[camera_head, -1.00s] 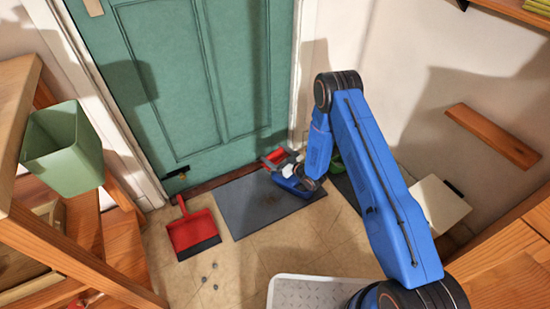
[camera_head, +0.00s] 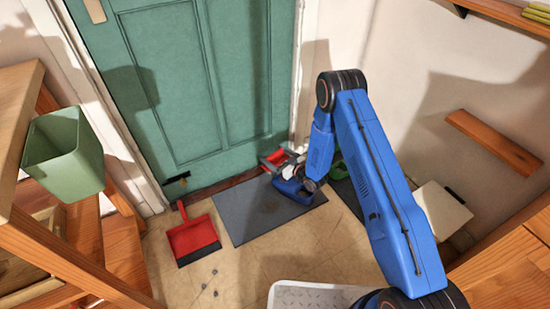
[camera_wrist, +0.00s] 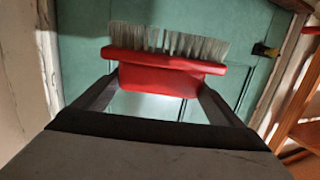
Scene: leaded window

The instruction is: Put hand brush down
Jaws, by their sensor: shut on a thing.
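The hand brush has a red body and pale grey bristles. In the wrist view the brush (camera_wrist: 165,76) sits between both fingers of my gripper (camera_wrist: 158,88), bristles pointing up in the picture. In the head view the brush (camera_head: 272,159) shows as a small red patch near the foot of the green door, beyond my gripper (camera_head: 287,168). My gripper is shut on it, above the back edge of the grey mat (camera_head: 250,214). The blue wrist hides part of the brush, and I cannot tell its height over the floor.
A green bin (camera_head: 65,155) stands at left. A pale ridged tray (camera_head: 310,295) is at front.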

